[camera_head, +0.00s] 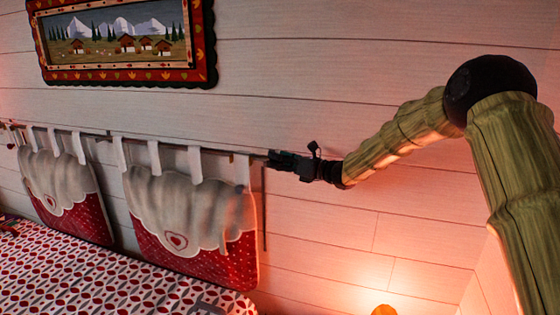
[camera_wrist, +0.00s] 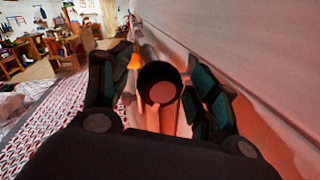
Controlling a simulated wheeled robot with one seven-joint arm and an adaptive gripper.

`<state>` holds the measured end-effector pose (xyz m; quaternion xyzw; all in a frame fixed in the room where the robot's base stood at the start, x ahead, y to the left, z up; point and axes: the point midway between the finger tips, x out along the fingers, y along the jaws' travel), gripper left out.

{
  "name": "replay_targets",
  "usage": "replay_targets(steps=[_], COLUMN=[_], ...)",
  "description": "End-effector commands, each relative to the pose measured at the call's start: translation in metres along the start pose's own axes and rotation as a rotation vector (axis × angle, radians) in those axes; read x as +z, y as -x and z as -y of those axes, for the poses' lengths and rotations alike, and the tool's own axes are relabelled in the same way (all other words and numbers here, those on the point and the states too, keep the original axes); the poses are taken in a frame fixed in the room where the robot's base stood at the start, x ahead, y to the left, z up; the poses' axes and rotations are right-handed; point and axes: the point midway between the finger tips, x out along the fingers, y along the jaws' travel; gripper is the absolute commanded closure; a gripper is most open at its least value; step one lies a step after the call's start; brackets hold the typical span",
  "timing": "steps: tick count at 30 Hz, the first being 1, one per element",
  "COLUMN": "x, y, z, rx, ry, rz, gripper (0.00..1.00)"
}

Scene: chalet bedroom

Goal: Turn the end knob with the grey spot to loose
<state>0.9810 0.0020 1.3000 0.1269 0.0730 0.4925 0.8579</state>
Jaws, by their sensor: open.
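A thin rod (camera_head: 90,133) runs along the plank wall and carries cloth hangings by white loops. My gripper (camera_head: 272,158) is at the rod's right end, which it mostly hides in the head view. In the wrist view, my gripper (camera_wrist: 162,72) is open, with one finger on each side of a round dark end knob (camera_wrist: 149,74). A lighter, pinkish patch shows on the knob's face; I cannot tell whether it is the grey spot. The knob sits between the fingers, and contact is not clear. The rod's far left end (camera_head: 12,128) is small and unclear.
Two red and cream hangings (camera_head: 190,205) hang below the rod, above a patterned bed (camera_head: 110,280). A thin dark bar (camera_head: 264,215) hangs beside the right one. A framed picture (camera_head: 125,75) is above. An orange lamp (camera_head: 384,310) glows below my arm. The wall is close to my gripper.

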Motion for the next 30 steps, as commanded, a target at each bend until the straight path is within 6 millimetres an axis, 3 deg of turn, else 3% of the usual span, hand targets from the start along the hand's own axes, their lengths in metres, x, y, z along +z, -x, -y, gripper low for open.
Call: replay_targets(steps=[1,8,30], x=[0.0000,0.0001,-0.0053], y=[0.0001,0.0002,0.0018], z=[0.0000,0.0001,0.0035], rx=[0.000,0.000,0.005], ry=[0.000,0.000,0.109], rz=[0.000,0.000,0.029], gripper=[0.45,0.86,0.86])
